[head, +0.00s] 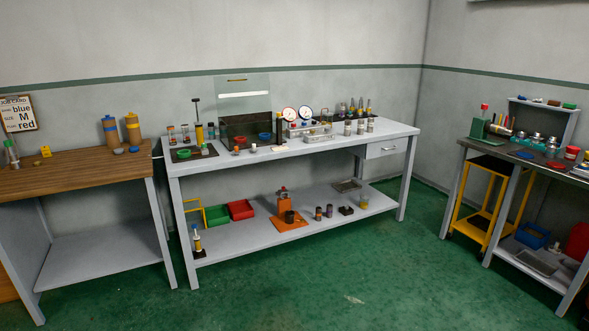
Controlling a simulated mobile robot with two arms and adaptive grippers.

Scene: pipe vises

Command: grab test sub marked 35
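No marking 35 can be read at this distance, so I cannot tell which object is the test sub. Several small metallic cylinders (360,127) stand upright on the right part of the grey bench's top (335,146). Small dark and brownish cylinders (323,212) stand on its lower shelf (255,238). Two round white gauges (297,115) stand at the back of the bench top, behind a clear or metallic tray (310,133). Neither of my grippers shows in the head view.
A dark-topped bench (500,158) with a yellow cart (480,205) stands right. Green and red bins (240,209) sit on the middle shelf. The green floor (330,285) in front is clear.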

